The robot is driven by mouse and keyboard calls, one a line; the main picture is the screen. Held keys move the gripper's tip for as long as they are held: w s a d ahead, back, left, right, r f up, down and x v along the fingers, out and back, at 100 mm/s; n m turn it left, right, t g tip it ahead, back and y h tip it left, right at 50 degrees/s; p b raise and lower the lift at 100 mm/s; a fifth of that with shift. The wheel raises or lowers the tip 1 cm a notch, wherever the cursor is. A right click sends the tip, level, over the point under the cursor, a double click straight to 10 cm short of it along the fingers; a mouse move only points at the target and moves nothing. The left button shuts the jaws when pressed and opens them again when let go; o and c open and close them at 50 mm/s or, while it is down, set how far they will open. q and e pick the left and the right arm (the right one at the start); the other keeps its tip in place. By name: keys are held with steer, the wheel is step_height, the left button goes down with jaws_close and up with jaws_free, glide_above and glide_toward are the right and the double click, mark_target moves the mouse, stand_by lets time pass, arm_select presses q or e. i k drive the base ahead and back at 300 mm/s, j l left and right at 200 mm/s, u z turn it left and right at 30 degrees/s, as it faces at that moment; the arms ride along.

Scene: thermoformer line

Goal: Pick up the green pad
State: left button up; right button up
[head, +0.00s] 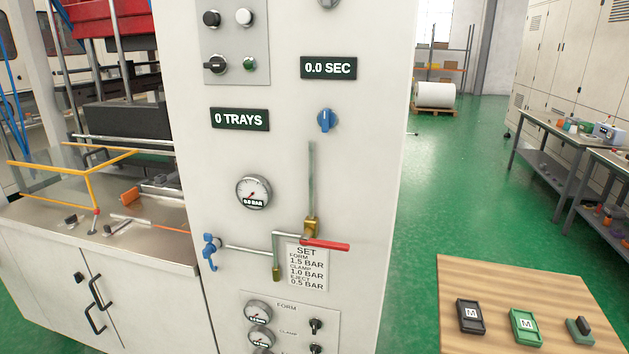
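A green rectangular block (526,327) with a white label marked M lies on a wooden table (482,277) at the lower right of the head view. To its left on the same table is a black block (470,316) with a similar M label. To its right is a smaller dark and green piece (579,331), whose exact shape I cannot make out. Which of the two green items is the pad is not clear from the picture. Neither of my grippers is in view, and nothing touches these items.
A tall white control panel (368,130) with gauges, knobs and a red-handled valve (326,244) stands left of the wooden table. A machine bench (150,237) is at the left. Green floor (450,190) is open behind the table. Workbenches (545,135) line the right.

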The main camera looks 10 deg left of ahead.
mark_target(579, 329)
steer(key=z, duration=1.25)
steer(key=u, duration=2.3)
steer(key=z, duration=1.95)
